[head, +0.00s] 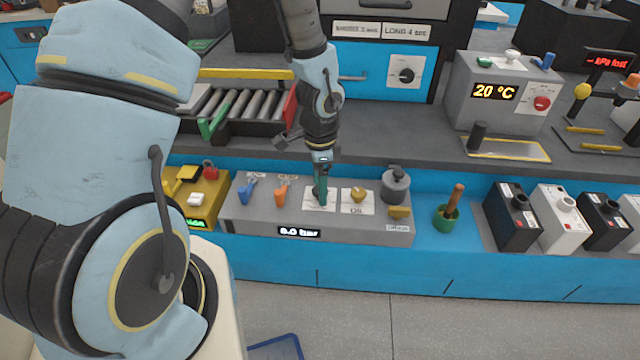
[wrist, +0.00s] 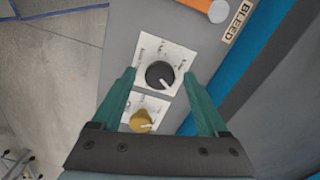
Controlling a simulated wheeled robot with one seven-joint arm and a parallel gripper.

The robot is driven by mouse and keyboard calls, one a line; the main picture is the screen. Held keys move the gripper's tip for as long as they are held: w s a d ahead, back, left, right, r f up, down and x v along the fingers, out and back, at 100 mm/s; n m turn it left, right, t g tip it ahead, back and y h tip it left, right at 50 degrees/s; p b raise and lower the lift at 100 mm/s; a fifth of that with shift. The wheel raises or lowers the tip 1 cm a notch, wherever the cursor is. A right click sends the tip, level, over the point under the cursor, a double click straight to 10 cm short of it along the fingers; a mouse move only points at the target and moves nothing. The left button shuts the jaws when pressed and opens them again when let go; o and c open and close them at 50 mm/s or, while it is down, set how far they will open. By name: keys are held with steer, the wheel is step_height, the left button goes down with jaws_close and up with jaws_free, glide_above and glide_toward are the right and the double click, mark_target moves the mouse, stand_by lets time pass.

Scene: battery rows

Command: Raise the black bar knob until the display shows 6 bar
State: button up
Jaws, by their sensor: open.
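The black knob (wrist: 160,75) sits on a white dial plate on the grey panel box (head: 260,215). In the wrist view its white pointer line points down and right. My gripper (wrist: 159,73) is open above it, with one green finger on each side and gaps to the knob. In the head view my gripper (head: 321,198) points down at the panel and largely hides the knob. The display (head: 299,232) on the box front ends in ".0 bar"; its first digit is too blurred to read surely.
A yellow knob (head: 358,195) sits close beside the black one. Blue (head: 247,190) and orange (head: 282,191) levers stand to the left, a grey cylinder (head: 395,185) to the right. A green cup (head: 447,217) stands farther right.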

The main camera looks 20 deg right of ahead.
step_height(320, 180, up, 11)
stand_by(0.4)
steer(key=shift+f, duration=0.1)
steer(key=a+r+n, duration=0.3)
steer(key=a+n, duration=0.6)
steer(key=a, duration=0.3)
steer(key=a+r+n+t, duration=0.1)
steer(key=a+r+n, duration=0.3)
steer(key=a+n, duration=0.6)
steer(key=a, duration=0.3)
steer(key=shift+w+a+t, duration=0.2)
steer(key=shift+w+t, duration=0.1)
steer(key=shift+w, duration=0.05)
steer(key=shift+r, duration=0.1)
stand_by(2.0)
